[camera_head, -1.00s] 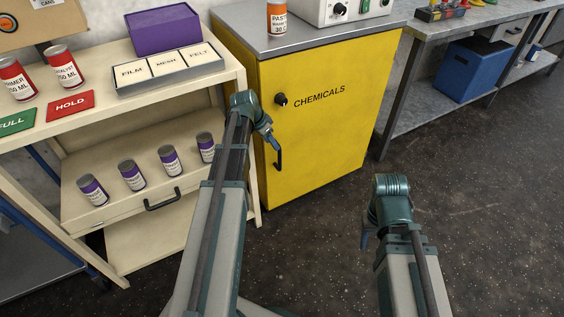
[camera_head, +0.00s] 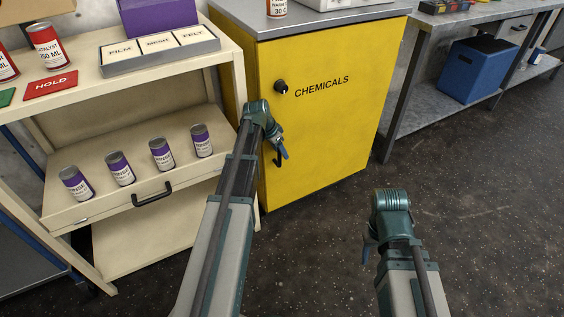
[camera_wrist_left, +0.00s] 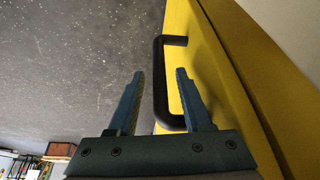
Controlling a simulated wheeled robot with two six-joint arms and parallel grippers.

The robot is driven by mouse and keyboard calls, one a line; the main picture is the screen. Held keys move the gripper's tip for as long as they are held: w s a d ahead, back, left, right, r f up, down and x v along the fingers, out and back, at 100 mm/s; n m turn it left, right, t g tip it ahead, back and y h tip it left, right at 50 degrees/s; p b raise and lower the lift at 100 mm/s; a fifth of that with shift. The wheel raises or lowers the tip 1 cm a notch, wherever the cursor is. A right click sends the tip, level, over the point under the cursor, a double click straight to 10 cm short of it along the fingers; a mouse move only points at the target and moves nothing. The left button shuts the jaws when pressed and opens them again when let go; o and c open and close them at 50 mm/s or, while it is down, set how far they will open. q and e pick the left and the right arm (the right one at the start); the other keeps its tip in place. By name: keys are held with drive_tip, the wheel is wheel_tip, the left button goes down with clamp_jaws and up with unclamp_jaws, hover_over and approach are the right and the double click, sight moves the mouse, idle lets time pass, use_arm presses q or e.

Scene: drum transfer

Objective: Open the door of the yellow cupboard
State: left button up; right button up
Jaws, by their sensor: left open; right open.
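The yellow cupboard (camera_head: 335,125) stands in the middle of the head view with its door shut and the word CHEMICALS on it. A black knob (camera_head: 281,87) sits on the door's upper left. The black door handle (camera_head: 278,158) is partly hidden behind my left gripper (camera_head: 283,150). In the left wrist view the handle (camera_wrist_left: 161,75) lies ahead, its near end between the open fingers of my left gripper (camera_wrist_left: 159,75), by the yellow door (camera_wrist_left: 215,85). I cannot tell whether they touch. My right gripper (camera_head: 367,248) is over the floor, right of and apart from the cupboard.
A cream shelf unit (camera_head: 150,200) with several purple-labelled cans and a black-handled drawer stands left of the cupboard. A grey bench (camera_head: 470,25) with a blue bin (camera_head: 470,70) stands to the right. The floor (camera_head: 480,190) before the cupboard is clear.

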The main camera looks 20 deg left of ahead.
use_arm(q)
drive_tip(key=b+x, duration=0.1)
drive_tip(key=x, duration=0.1)
drive_tip(key=shift+w+f, duration=0.1)
drive_tip(key=shift+f, duration=0.25)
use_arm(e)
wheel_tip(320, 180, down, 2)
drive_tip(key=shift+f, duration=0.25)
use_arm(q)
clamp_jaws()
idle(0.8)
